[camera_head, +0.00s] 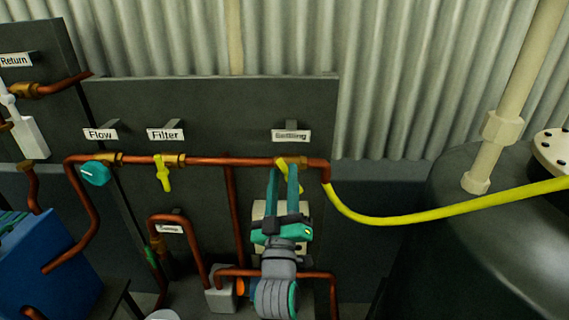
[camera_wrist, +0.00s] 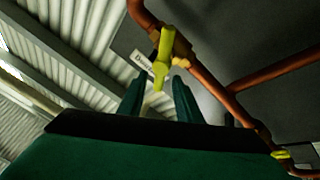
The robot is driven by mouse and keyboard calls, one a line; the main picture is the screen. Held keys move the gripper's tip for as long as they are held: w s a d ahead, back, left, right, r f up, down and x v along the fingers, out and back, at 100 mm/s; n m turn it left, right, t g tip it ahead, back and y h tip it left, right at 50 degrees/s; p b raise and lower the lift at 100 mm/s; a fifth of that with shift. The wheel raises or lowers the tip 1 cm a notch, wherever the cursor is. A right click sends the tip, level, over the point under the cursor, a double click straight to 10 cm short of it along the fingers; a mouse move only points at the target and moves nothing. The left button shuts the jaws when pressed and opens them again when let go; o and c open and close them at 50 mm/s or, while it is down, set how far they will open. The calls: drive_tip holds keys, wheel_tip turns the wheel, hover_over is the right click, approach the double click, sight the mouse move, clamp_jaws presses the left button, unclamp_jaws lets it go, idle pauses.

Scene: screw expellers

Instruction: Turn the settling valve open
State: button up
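The settling valve's yellow handle (camera_head: 282,163) sits on the copper pipe under the "Settling" label (camera_head: 291,135), near the pipe's right end. My gripper (camera_head: 283,171) is in front of it and partly hides it. In the wrist view the yellow handle (camera_wrist: 161,62) hangs with its free end between the two fingertips of my gripper (camera_wrist: 158,78). The fingers are apart, with a gap visible around the handle. I cannot tell whether either finger touches it.
A teal flow valve (camera_head: 95,174) and a yellow filter valve (camera_head: 163,172) are on the same pipe to the left. A yellow hose (camera_head: 400,219) runs right to a dark tank (camera_head: 470,235). Vertical copper pipes and a dark panel (camera_head: 210,105) are close to my arm.

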drive_tip(key=shift+v, duration=2)
drive_tip(key=shift+d, duration=0.1)
